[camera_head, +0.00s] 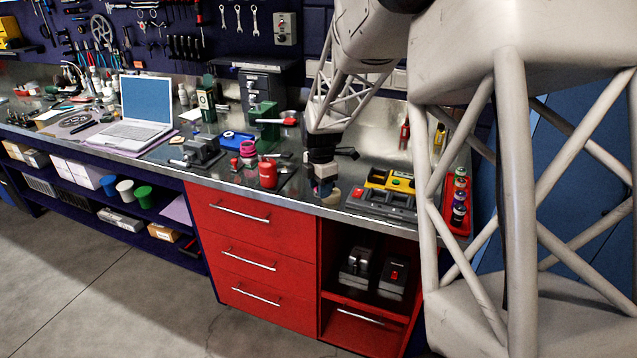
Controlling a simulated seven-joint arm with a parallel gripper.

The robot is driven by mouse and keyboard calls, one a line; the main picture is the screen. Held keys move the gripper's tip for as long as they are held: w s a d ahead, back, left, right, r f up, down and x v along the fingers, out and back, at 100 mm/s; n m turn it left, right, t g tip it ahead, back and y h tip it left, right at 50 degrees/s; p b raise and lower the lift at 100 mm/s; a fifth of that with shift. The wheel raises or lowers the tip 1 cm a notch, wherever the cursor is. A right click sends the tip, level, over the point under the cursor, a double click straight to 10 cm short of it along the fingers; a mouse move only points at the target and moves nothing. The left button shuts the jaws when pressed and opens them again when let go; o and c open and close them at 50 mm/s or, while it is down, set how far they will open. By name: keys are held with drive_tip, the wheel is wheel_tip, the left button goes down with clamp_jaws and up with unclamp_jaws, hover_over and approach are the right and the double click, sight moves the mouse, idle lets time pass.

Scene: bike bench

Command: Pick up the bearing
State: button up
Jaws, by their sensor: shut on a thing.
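My gripper (323,187) points down at the front edge of the metal bench, above the red drawer cabinet. It is shut on a small, pale tan, rounded thing (332,194) that shows at its fingertips. This thing may be the bearing, but it is too small and too much covered by the fingers to be sure. I cannot tell whether it touches the bench top. No other thing in view is clearly a bearing.
A yellow-and-grey tray (377,203) lies just right of my gripper, and a red rack (449,222) of small bottles stands beyond it. A red can (267,173), a green press (264,125) and a grey vise (200,152) stand to the left. A laptop (146,104) is further left.

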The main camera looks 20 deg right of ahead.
drive_tip(key=shift+s, duration=0.25)
drive_tip(key=shift+w+a, duration=0.1)
drive_tip(key=shift+a, duration=0.1)
idle(0.5)
